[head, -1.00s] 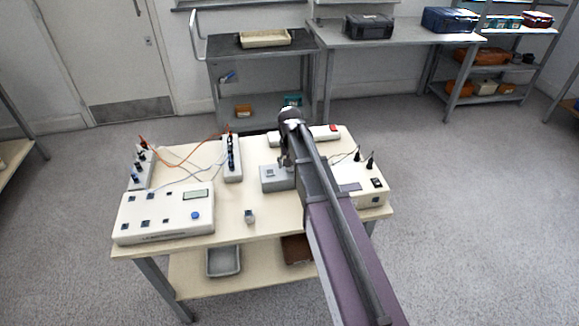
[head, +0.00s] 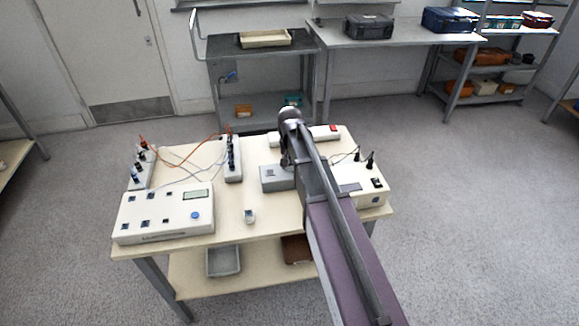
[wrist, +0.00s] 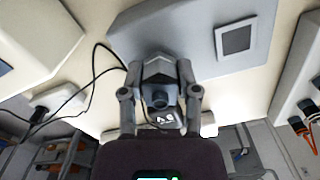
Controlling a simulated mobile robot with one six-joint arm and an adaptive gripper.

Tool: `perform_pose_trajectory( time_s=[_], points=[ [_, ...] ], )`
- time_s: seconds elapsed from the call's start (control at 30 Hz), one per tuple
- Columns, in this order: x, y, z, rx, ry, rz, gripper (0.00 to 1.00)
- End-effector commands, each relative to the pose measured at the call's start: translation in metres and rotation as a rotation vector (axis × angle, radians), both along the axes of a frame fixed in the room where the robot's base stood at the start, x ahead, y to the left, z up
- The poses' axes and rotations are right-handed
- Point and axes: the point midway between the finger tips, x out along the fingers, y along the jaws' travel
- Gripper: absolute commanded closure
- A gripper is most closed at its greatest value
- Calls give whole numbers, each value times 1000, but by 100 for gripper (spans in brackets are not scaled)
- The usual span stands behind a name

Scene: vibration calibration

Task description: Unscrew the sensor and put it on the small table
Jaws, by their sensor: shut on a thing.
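My gripper (wrist: 160,78) is shut on the sensor (wrist: 157,69), a small grey faceted body between the two fingers in the wrist view. The grey block (wrist: 190,28) with a square dark-framed pad lies right beside it. In the head view my gripper (head: 285,160) is at the back of this grey block (head: 273,183), and the sensor is too small and covered to make out there. I cannot tell whether the sensor still touches the block. The cream-topped table (head: 285,225) carries the block.
A white console (head: 165,215) stands on the table's left, with a cabled strip (head: 232,160) behind it. A white box (head: 365,188) with black plugs is at the right. A small grey-white piece (head: 249,216) sits near the front edge. A grey cart (head: 225,45) stands behind.

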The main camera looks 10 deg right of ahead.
Motion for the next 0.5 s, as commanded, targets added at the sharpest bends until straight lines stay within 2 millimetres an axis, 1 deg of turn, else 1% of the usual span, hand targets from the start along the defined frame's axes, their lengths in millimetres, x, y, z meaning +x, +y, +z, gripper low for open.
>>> perform_pose_trajectory(
  time_s=[0.4,0.5],
  points=[
    [-1,-2,0,-5,2,278,100],
    [-1,-2,0,-4,2,316,100]
  ],
)
